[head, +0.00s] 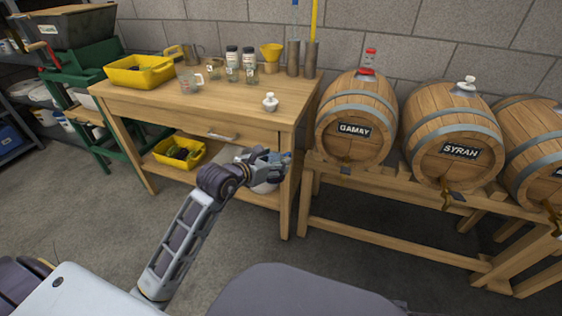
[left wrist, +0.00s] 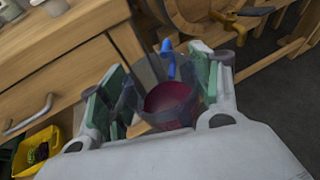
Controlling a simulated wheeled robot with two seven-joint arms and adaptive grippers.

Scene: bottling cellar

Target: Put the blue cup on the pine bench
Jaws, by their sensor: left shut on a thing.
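My left gripper (head: 277,161) is in front of the right part of the pine bench (head: 225,103), below its top. In the left wrist view my left gripper (left wrist: 163,92) has its green-padded fingers shut on the blue cup (left wrist: 168,103). The cup is see-through with a blue handle, and dark red liquid shows inside it. In the head view the cup (head: 287,159) is small and partly hidden by the fingers. The bench front also shows in the left wrist view (left wrist: 65,65). My right gripper is not in view.
On the bench stand a yellow tub (head: 139,77), a clear measuring cup (head: 190,85), several jars, a yellow funnel (head: 272,52) and a white stoppered piece (head: 270,102). The front middle of the top is clear. Barrels (head: 355,125) on a wooden rack stand at right.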

